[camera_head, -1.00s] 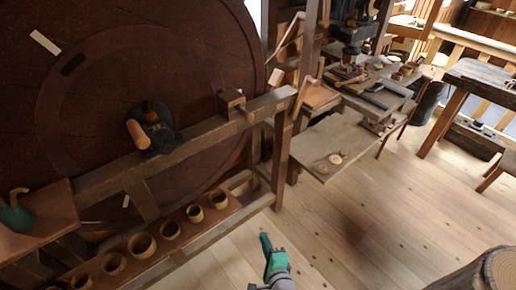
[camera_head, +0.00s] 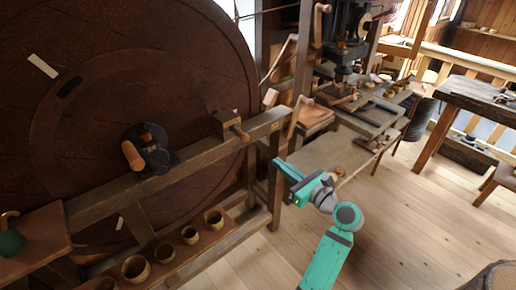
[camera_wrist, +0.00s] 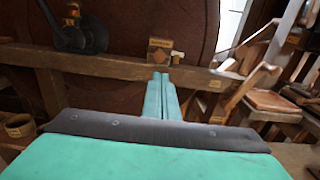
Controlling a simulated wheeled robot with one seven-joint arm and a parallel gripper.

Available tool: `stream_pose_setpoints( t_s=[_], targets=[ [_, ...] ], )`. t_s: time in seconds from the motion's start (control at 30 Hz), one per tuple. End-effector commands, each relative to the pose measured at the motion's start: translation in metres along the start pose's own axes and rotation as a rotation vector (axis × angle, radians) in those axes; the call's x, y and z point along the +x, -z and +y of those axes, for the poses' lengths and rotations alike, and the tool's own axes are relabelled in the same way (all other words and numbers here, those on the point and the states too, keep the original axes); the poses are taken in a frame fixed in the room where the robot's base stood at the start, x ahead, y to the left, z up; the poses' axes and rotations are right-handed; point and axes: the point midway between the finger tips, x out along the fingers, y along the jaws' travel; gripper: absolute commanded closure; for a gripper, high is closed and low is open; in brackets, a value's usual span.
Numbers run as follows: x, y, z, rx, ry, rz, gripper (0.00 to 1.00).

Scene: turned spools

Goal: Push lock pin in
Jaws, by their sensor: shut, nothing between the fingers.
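The lock pin (camera_head: 241,135) is a short light wooden peg sticking out of a small wooden block (camera_head: 228,122) on the beam in front of the big dark wheel. In the wrist view the pin (camera_wrist: 178,55) and its block (camera_wrist: 160,50) show just beyond my fingertips. My gripper (camera_head: 278,163) is green, with its fingers together and nothing between them. In the head view it is right of and lower than the pin, apart from it. In the wrist view the fingers (camera_wrist: 161,77) point forward toward the block. How far the pin sits in is hard to tell.
The large wheel (camera_head: 90,120) fills the left side. Wooden cups (camera_head: 136,268) line the lower shelf. An upright lever (camera_head: 296,115) stands right of the block. A bench (camera_head: 320,150) is behind my arm.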

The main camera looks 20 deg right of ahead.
Motion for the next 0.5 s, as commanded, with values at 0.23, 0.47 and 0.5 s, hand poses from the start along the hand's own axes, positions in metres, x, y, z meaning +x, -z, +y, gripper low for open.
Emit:
stream_pose_setpoints(
  t_s=[0.23, 0.47, 0.5],
  targets=[
    [0.027, -0.002, 0.001, 0.005, -0.007, -0.002, 1.00],
    [0.070, -0.002, 0.001, 0.005, -0.005, -0.002, 1.00],
    [0.077, -0.002, 0.001, 0.005, -0.004, -0.002, 1.00]
  ],
)
